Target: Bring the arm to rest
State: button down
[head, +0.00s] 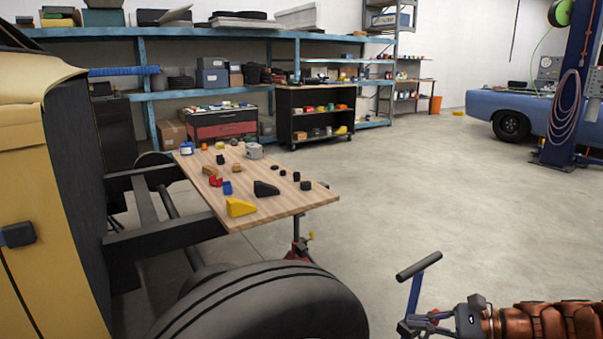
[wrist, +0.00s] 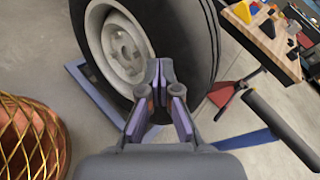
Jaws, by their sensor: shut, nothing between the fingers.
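My gripper (head: 408,326) is at the bottom right of the head view, low beside a blue stand with a black grip (head: 418,265). In the wrist view my gripper (wrist: 160,72) has its fingers together with nothing between them. The fingers point toward the large black tire (wrist: 203,45) with a pale rim; I cannot tell the gap between them. The near tire (head: 265,310) also shows in the head view. The black grip (wrist: 282,132) is to the right of the fingers in the wrist view.
A wooden board (head: 290,203) with several small blocks and caps stands over the truck's frame. A red jack (head: 299,250) is under it. The yellow truck body (head: 40,180) fills the left. Open concrete floor (head: 430,190) lies beyond my gripper, toward a blue car (head: 490,103).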

jog(key=s+a+r+n+g+h+p, duration=0.5)
jog(key=s+a+r+n+g+p, duration=0.45)
jog(key=s+a, duration=0.45)
jog(key=s+d+r+n+t+h+p, duration=0.1)
jog(key=s+d+r+n+h+p, duration=0.2)
jog(key=s, duration=0.4)
jog(key=s+d+r+n+t+h+p, duration=0.1)
jog(key=s+d+r+n+h+p, duration=0.2)
jog(key=s+r+n+h+p, duration=0.2)
notch_tip(320, 180, up, 3)
jog(key=s+p, duration=0.2)
jog(key=shift+s+d+r+h, duration=0.2)
jog(key=shift+s+d+h, duration=0.1)
jog(key=shift+h, duration=0.1)
